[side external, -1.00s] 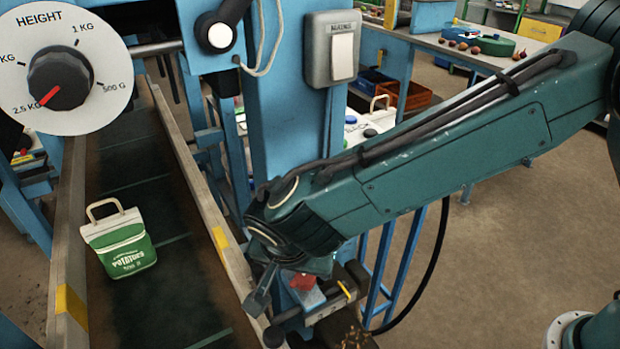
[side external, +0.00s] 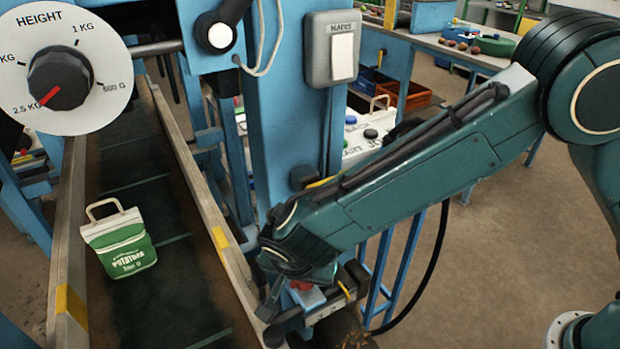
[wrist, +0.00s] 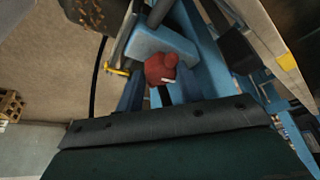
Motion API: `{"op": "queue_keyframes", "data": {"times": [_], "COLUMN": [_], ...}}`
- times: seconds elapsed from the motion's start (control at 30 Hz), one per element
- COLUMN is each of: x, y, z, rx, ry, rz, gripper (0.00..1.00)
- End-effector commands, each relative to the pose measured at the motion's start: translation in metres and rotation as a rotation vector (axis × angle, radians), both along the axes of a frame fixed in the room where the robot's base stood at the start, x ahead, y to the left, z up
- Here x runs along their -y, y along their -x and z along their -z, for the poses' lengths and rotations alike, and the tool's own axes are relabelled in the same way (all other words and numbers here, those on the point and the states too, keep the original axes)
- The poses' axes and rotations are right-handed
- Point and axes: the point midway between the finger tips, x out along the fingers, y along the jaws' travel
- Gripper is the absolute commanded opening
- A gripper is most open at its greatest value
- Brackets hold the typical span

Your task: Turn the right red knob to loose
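A red knob (wrist: 160,68) sits on a blue bracket of the machine, seen at the upper middle of the wrist view. In the side external view the red knob (side external: 303,287) shows only in part, beside the end of my arm. My gripper (side external: 277,300) is close to this knob, at the belt's right edge; whether it touches cannot be told. Its fingers are mostly hidden, so open or shut does not show. No second red knob and no readable tight or loose mark is visible.
A conveyor belt (side external: 130,200) carries a green and white potato sack (side external: 120,245). A HEIGHT dial (side external: 62,78) points to 2.5 KG. A grey switch box (side external: 332,48) is fixed to the blue post (side external: 285,130). A black cable (side external: 430,260) hangs behind my arm.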

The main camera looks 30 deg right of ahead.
Motion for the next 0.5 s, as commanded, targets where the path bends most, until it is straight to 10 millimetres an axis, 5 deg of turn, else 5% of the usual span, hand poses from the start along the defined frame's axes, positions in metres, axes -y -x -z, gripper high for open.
{"op": "queue_keyframes", "data": {"times": [0.1, 0.5], "x": [0.0003, 0.0025], "y": [0.0, 0.0006], "z": [-0.0003, -0.0004], "rx": [0.0, -0.001], "ry": [0.001, 0.005], "rz": [0.001, -0.029], "gripper": [0.12, 0.11]}}
